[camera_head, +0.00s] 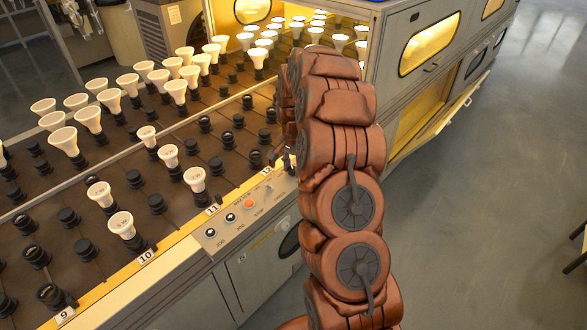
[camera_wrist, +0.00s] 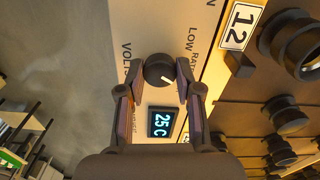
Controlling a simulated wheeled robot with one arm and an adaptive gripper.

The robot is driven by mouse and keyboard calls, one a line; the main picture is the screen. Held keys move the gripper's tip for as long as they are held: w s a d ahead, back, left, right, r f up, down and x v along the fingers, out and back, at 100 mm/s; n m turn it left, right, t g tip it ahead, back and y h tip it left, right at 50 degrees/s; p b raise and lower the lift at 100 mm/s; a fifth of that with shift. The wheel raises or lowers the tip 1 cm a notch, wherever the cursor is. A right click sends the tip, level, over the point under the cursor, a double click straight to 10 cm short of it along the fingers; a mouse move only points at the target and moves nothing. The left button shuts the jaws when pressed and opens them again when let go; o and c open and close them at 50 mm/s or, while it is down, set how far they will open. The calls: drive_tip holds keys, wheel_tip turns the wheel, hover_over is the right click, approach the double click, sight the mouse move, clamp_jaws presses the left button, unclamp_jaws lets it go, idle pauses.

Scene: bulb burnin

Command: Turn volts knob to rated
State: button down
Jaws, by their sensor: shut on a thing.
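The volts knob (camera_wrist: 155,66) is a round black dial with a short white pointer mark, on a beige panel (camera_wrist: 140,30). In the wrist view its mark points to the right and slightly down. The word VOLTS stands to its left; LOW and the start of RATED stand to its upper right, with the rest of RATED hidden by a finger. My gripper (camera_wrist: 159,74) is shut on the knob, one finger on each side. In the head view my brown arm hides the knob, and only part of the gripper shows beside the panel's far end.
A lit display (camera_wrist: 162,122) reading 25 C sits just below the knob. The panel also carries an orange button (camera_head: 249,204) and black knobs (camera_head: 231,217). Racks of white bulbs (camera_head: 121,224) and black sockets fill the bench at left. Open floor (camera_head: 480,200) lies at right.

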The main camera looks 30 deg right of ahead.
sight(293, 169)
drive_tip(key=n+b, duration=0.2)
drive_tip(key=n, duration=0.3)
drive_tip(key=shift+n, duration=0.3)
idle(0.5)
drive_tip(key=c, duration=0.8)
unclamp_jaws()
drive_tip(key=shift+o, duration=0.2)
drive_tip(key=shift+r, duration=0.1)
wheel_tip(293, 169, up, 12)
